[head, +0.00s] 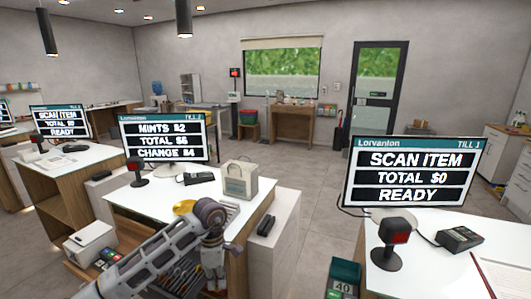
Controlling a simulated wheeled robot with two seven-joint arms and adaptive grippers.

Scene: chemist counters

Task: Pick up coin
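I cannot make out any coin in the head view. A small yellow dish (184,206) sits on the white counter (130,196) of the middle till, partly hidden behind my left arm. My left gripper (214,278) hangs pointing down at the near edge of this counter, to the right of and below the dish. Its fingers are small and partly merged with the background, so I cannot tell whether they are open or hold anything. My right gripper is out of view.
The middle till screen (163,138) reads MINTS $2, TOTAL $6, CHANGE $4. A paper bag (240,180), a scanner (138,171) and a card reader (199,178) stand on that counter. An open drawer (165,290) lies below.

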